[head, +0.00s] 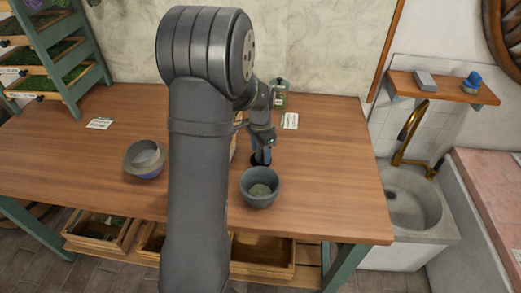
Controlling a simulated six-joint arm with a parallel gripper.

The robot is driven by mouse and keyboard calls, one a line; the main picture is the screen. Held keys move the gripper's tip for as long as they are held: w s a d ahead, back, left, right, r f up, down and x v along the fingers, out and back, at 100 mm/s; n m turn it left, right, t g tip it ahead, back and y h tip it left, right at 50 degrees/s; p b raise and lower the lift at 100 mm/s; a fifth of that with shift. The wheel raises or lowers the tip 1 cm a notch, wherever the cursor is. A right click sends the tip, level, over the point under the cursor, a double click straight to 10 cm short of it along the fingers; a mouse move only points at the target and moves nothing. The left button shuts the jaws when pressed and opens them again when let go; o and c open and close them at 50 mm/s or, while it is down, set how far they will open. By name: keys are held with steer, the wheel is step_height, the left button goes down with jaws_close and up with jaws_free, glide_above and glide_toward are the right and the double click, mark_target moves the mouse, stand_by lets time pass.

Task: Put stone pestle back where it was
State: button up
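My gripper (261,158) points down over the table, just behind a grey-green stone bowl (248,198) that looks like a mortar. The bowl stands upright near the table's front edge and holds something greenish. A dark, bluish shape shows at the fingertips, but it is too small to tell whether it is the fingers or a held pestle. I cannot make out the stone pestle anywhere for certain. My own arm covers the middle of the table and may hide things there.
A grey bowl with a blue lower part (147,172) stands left of my arm. A green bottle (280,92) and a small white card (290,121) are at the back. Another card (100,124) lies left. The wooden table (335,180) is clear on the right, before a sink (405,205).

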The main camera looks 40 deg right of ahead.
step_height(320, 180, up, 12)
steer(key=shift+r, duration=0.15)
stand_by(0.4)
step_height(320, 180, down, 12)
steer(key=shift+f, duration=0.15)
step_height(320, 180, up, 2)
steer(key=shift+r, duration=1.1)
